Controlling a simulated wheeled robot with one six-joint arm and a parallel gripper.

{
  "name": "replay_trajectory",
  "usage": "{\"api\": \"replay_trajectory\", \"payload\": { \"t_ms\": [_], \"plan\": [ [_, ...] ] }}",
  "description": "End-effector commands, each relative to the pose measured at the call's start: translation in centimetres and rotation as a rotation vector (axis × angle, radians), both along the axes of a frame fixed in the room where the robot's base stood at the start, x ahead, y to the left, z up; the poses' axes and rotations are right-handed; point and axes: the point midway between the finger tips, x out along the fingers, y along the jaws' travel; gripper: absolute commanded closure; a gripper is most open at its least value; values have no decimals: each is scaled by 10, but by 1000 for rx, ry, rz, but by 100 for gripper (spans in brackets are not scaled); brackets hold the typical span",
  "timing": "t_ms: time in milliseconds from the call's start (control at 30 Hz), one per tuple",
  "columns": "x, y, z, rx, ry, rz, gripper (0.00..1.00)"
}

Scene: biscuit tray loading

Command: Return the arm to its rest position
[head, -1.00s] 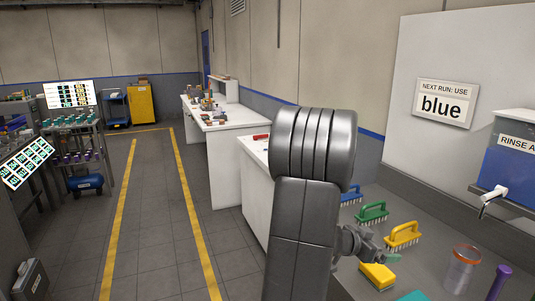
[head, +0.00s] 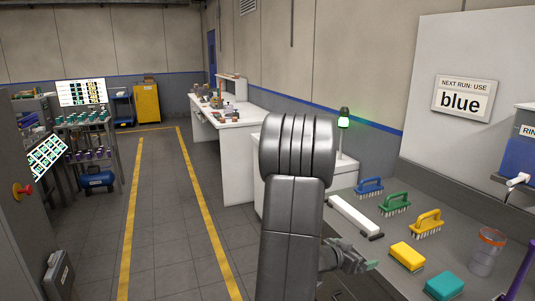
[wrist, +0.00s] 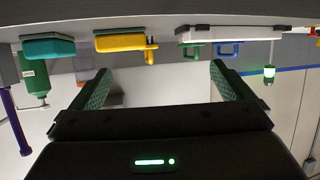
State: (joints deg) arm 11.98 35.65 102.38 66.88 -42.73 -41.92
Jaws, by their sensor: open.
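My arm stands upright in the middle of the head view, its thick grey joint high up. My gripper (head: 368,265) shows low behind its right side, small and partly hidden, above the bench. In the wrist view my gripper (wrist: 162,80) is open, its two green-lined fingers wide apart with nothing between them. That view looks upside down, with the bench items along its top edge.
The grey bench (head: 385,285) on the right holds blue (head: 369,187), green (head: 395,203) and yellow (head: 427,222) brushes, yellow (head: 407,256) and teal (head: 444,286) pads, and a clear jar (head: 487,252). A green lamp (head: 344,120) glows behind. The floor aisle (head: 165,220) on the left is clear.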

Motion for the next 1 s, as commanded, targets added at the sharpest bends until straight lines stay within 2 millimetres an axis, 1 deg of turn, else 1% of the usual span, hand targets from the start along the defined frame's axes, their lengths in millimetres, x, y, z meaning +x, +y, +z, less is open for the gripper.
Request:
{"api": "replay_trajectory", "payload": {
  "t_ms": [33, 267, 500, 800, 1000],
  "plan": [
    [2, 8, -9, -1, 5, 30, 0],
    [11, 40, -34, -9, 8, 165, 0],
    [19, 77, -60, -15, 14, 313, 0],
    [26, 128, -91, -19, 19, 504, 0],
    [27, 158, -107, -21, 18, 609, 0]
  ]
}}
